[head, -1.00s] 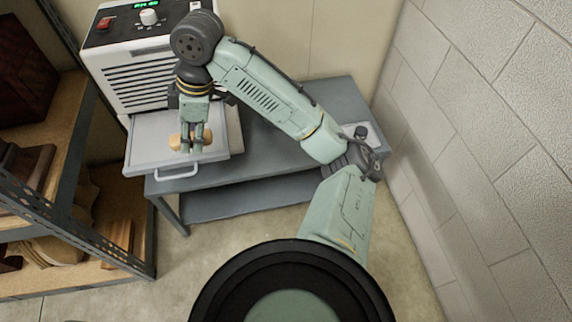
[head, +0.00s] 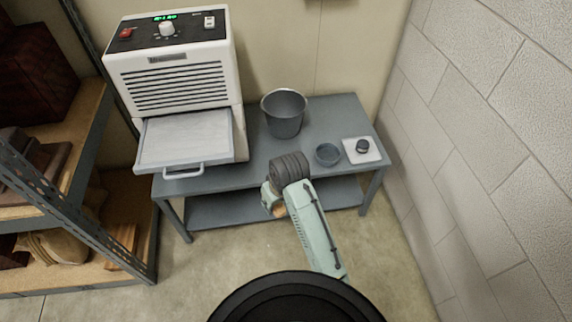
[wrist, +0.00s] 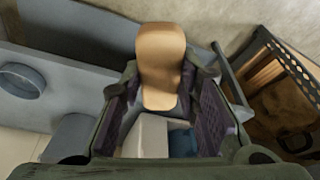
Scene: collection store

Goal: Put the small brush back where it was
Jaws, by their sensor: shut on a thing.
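My gripper (head: 272,203) hangs low in front of the grey table, partly hidden by my own wrist in the head view. It is shut on a tan, smooth, waisted piece, which I take for the small brush (wrist: 160,68). In the wrist view the brush stands out between the two fingers; no bristles show. In the head view only a small tan bit of it shows. A pale block and a blue patch also show between the fingers; I cannot tell what they are.
The grey table (head: 258,153) carries a white cabinet (head: 180,75) with its pale drawer (head: 187,139) pulled out and empty-looking. A grey bucket (head: 284,120), a small bowl (head: 327,154) and a white pad with a black knob (head: 362,150) stand right of it. Shelving (head: 95,125) is left, a block wall right.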

